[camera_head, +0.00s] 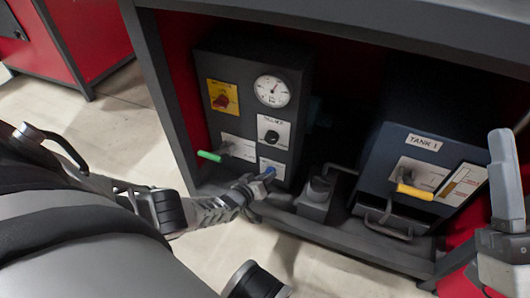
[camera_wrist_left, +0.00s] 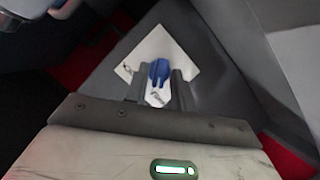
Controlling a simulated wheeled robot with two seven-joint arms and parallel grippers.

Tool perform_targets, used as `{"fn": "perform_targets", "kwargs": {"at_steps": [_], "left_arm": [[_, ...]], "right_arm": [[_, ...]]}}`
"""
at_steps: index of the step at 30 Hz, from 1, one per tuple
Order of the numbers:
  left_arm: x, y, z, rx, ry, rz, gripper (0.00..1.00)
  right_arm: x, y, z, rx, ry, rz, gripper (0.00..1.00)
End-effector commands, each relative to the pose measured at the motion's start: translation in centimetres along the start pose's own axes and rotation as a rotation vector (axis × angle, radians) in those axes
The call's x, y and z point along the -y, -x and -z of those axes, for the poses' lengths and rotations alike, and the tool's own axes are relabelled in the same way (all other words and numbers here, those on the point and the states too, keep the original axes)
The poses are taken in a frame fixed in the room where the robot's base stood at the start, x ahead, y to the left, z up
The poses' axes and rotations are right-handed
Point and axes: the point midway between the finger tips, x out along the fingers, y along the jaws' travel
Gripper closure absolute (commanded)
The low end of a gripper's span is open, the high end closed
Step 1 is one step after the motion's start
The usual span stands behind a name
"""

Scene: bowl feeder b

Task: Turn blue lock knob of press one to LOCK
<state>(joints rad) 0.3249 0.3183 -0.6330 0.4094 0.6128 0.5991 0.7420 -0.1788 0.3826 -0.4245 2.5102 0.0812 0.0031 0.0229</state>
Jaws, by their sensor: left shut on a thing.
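The blue lock knob (camera_head: 269,173) sits low on the front of a dark panel box (camera_head: 290,140), on a white label plate. My left gripper (camera_head: 263,184) reaches it from the lower left and is shut on it. In the left wrist view the blue knob (camera_wrist_left: 159,70) shows between the two fingertips, against its tilted white plate (camera_wrist_left: 178,58). The fingers hide part of the plate, and its lettering is too small to read. My right gripper (camera_head: 505,190) shows only in part at the right edge, away from the panel.
Above the knob are a green-tipped lever (camera_head: 209,156), a black dial knob (camera_head: 271,136), a red switch on a yellow plate (camera_head: 223,97) and a gauge (camera_head: 272,91). To the right stands a box marked TANK 1 (camera_head: 425,142) with a yellow handle (camera_head: 415,192). A frame surrounds them.

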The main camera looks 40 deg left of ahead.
Motion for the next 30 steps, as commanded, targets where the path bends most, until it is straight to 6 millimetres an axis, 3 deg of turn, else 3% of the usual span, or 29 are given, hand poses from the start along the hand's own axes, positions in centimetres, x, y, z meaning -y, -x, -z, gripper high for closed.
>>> {"fn": "perform_targets", "kwargs": {"at_steps": [15,30], "left_arm": [[-0.4,-0.2,0.2,-0.002,-0.316,0.136,0.98],[-0.4,-0.3,0.3,-0.004,-0.4,0.168,0.98]], "right_arm": [[-0.3,0.9,-2.6,0.174,-0.172,-0.065,0.44],[-0.2,1.3,-3.3,0.21,-0.206,-0.079,0.44]]}}
